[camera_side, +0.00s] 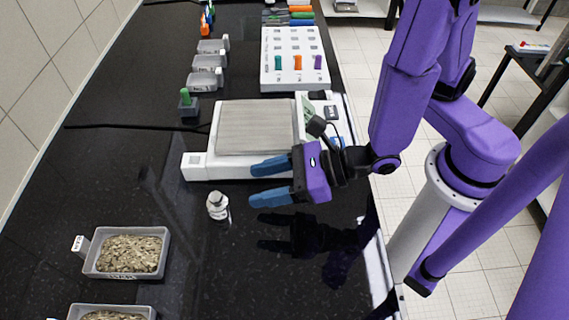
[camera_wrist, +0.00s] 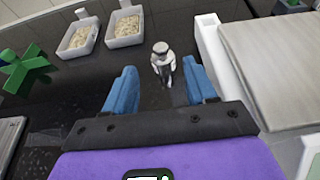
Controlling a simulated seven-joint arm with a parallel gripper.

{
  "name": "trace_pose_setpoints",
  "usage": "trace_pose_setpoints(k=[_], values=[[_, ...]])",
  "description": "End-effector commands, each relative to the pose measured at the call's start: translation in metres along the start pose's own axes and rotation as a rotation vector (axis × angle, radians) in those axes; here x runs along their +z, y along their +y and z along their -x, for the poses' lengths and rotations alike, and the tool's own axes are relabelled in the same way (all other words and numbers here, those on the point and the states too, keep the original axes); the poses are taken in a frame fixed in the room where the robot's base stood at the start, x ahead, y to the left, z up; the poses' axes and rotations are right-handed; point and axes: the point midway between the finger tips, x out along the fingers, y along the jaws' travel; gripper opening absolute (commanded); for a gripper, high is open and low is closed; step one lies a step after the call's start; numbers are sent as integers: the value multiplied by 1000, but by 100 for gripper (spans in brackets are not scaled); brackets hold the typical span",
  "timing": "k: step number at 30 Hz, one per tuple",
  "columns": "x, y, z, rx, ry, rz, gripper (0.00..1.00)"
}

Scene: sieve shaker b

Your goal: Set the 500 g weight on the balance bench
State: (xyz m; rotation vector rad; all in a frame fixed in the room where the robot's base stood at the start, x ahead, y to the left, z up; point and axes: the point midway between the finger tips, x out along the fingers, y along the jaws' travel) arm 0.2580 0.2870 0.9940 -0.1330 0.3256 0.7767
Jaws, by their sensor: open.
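The 500 g weight (camera_side: 218,206) is a small silvery, knobbed cylinder standing upright on the black bench, in front of the balance. In the wrist view the weight (camera_wrist: 162,62) stands beyond and between my blue fingertips. My gripper (camera_side: 254,182) is open and empty, with its fingers pointing left toward the weight and a gap between them and it. In the wrist view my gripper (camera_wrist: 165,85) has its fingers spread wide. The balance (camera_side: 254,127) is white with a wide grey pan, just behind my gripper; its pan edge (camera_wrist: 270,60) shows at right in the wrist view.
Two trays of grainy material (camera_side: 160,262) sit at the front left. A small block with a green knob (camera_side: 188,103) stands left of the balance. A white rack with coloured pegs (camera_side: 292,50) and empty trays (camera_side: 207,63) are farther back. The bench left of the weight is clear.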

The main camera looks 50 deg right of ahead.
Motion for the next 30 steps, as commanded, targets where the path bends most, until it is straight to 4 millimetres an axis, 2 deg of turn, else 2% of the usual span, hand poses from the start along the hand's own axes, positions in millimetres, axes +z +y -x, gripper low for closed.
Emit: trace_pose_setpoints(k=[5,8,11,14,18,22,26,30], values=[[2,-3,0,-14,-3,-8,56],[10,-18,2,-82,-17,-50,56],[26,-50,8,-225,-45,-144,56],[40,-91,23,-414,-71,-282,56],[45,-143,56,-675,-88,-507,56],[39,-177,94,-898,-87,-738,56],[25,-195,133,-1098,-70,-991,56],[6,-195,171,-1284,-31,-1286,56]])
